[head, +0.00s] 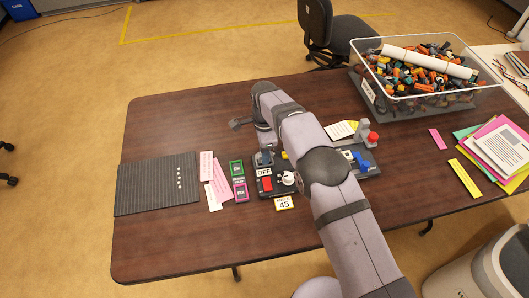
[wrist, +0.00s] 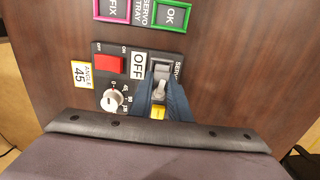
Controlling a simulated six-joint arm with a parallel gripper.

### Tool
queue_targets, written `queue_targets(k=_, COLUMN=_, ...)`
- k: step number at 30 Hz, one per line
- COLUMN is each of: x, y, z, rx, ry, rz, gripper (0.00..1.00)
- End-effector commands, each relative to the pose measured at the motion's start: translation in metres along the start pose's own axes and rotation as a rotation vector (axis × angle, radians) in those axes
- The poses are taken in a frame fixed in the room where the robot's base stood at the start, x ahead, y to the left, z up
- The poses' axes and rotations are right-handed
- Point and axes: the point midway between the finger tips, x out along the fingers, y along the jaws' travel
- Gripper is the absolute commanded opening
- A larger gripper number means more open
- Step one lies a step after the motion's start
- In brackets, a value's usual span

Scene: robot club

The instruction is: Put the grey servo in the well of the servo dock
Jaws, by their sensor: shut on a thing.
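The servo dock is a black panel (head: 263,187) on the table, with a red switch, an OFF sign, a white knob and a SERVO label; it also shows in the wrist view (wrist: 104,82). My gripper (wrist: 163,90) is over the dock's SERVO end, its dark blue fingers shut on the grey servo (wrist: 160,86). In the head view, my gripper (head: 265,157) is at the dock's far edge, partly behind my arm. The fingers hide much of the servo and the well. I cannot tell whether the servo is inside the well or above it.
A green OK frame (head: 236,168) and a magenta FIX frame (head: 240,192) lie left of the dock. A ribbed grey mat (head: 150,185) is farther left. A blue part (head: 361,160) and a red-topped stand (head: 373,138) are to the right. A clear bin (head: 430,98) stands behind.

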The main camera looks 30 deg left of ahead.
Motion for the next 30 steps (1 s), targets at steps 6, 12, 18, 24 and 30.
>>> queue_targets(k=6, x=-0.0001, y=0.0000, z=0.0000, rx=0.000, ry=0.000, rz=0.000, gripper=0.00)
queue_targets(k=12, x=0.0015, y=0.0001, z=0.0000, rx=0.000, ry=0.000, rz=0.000, gripper=0.00)
queue_targets(k=18, x=0.0060, y=0.0002, z=0.0000, rx=0.000, ry=0.000, rz=0.000, gripper=0.00)
queue_targets(k=24, x=0.0082, y=0.0002, z=0.0000, rx=0.000, ry=0.000, rz=0.000, gripper=0.00)
queue_targets(k=30, x=0.0080, y=0.0002, z=0.0000, rx=0.000, ry=0.000, rz=0.000, gripper=0.00)
